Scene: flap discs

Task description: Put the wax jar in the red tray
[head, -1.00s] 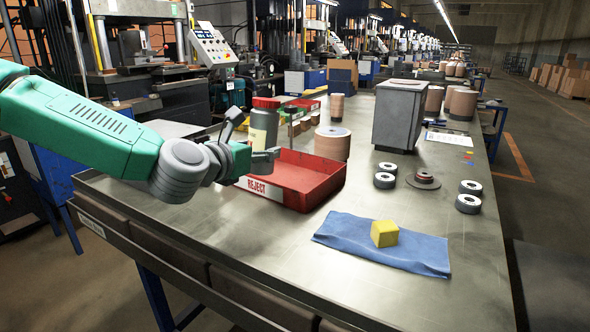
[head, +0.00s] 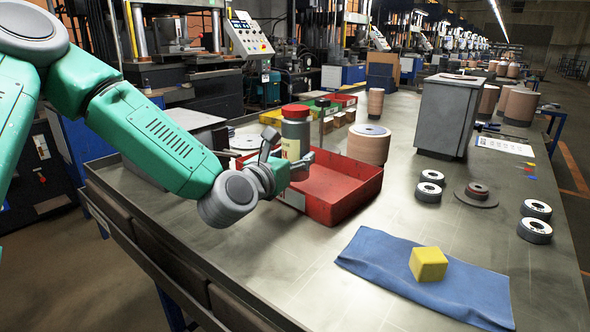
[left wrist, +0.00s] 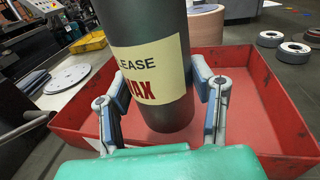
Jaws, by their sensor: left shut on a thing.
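The wax jar (head: 296,133) is a dark grey cylinder with a red lid and a cream label. My left gripper (head: 285,165) is around its lower part, shut on it. In the left wrist view the jar (left wrist: 150,65) stands upright between the two fingers (left wrist: 160,100), its label facing the camera. The red tray (head: 335,207) is an open, low-walled box on the table. In the left wrist view the jar's base shows against the red tray floor (left wrist: 225,112); I cannot tell if it touches. The right gripper is not in view.
A yellow cube (head: 428,264) sits on a blue cloth (head: 375,262) at the front. A stack of brown discs (head: 369,146) stands just behind the tray. A grey box (head: 446,115) and several small dark rings are to the right. Bare tabletop lies left of the cloth.

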